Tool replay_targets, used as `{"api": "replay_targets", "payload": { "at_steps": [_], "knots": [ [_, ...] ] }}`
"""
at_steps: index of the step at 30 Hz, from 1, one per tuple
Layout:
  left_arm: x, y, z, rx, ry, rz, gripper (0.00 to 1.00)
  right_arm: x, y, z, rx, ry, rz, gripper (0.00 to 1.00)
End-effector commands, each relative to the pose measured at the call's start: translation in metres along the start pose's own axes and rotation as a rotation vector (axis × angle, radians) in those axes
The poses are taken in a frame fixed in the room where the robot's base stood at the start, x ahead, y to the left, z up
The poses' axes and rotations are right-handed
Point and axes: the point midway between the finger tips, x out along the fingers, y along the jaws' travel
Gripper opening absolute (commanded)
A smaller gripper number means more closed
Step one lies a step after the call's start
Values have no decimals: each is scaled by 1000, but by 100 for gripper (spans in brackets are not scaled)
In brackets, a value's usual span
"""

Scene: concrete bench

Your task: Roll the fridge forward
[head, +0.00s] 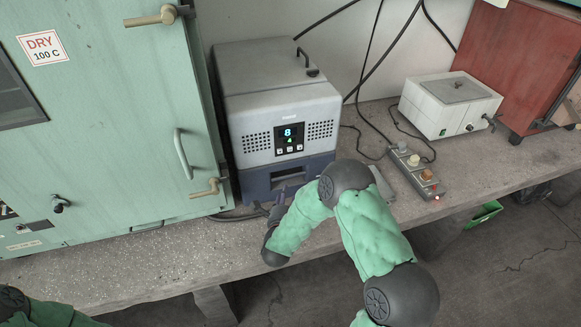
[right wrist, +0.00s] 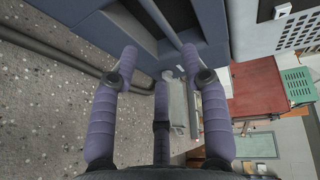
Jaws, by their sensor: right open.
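The fridge (head: 282,112) is a light grey box with a dark blue lower front, a lit display reading 8 over 4, and a recessed slot low in its front. It stands on the concrete bench against the wall. My right gripper (head: 281,205) is low at the fridge's front, partly hidden by my arm in the head view. In the right wrist view the right gripper (right wrist: 160,65) has its fingers spread, with nothing between them. The fridge's blue front (right wrist: 205,22) lies just beyond the fingertips; I cannot tell whether they touch. My left gripper is out of view.
A green oven cabinet (head: 110,110) stands close at the fridge's left. A power strip (head: 415,170) with cables, a white box (head: 450,105) and a red cabinet (head: 520,60) are to the right. The speckled bench (head: 130,265) is clear along its front edge.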

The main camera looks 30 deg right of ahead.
Motion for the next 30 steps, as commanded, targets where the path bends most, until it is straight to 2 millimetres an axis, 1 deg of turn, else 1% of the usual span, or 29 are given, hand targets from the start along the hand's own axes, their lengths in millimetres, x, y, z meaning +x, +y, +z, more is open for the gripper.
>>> {"api": "replay_targets", "payload": {
  "at_steps": [4,8,15,21,25,30],
  "knots": [
    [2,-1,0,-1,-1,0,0,5,0,0,3,3,-3,46],
    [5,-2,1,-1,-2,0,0,20,0,-1,4,4,-3,46],
    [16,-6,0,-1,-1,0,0,63,2,-1,3,3,-3,46],
    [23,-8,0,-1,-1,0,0,92,1,-1,2,3,-2,46],
    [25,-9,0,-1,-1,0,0,103,0,0,2,2,-3,46],
    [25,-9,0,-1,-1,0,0,108,0,0,1,0,-1,46]
  ]
}}
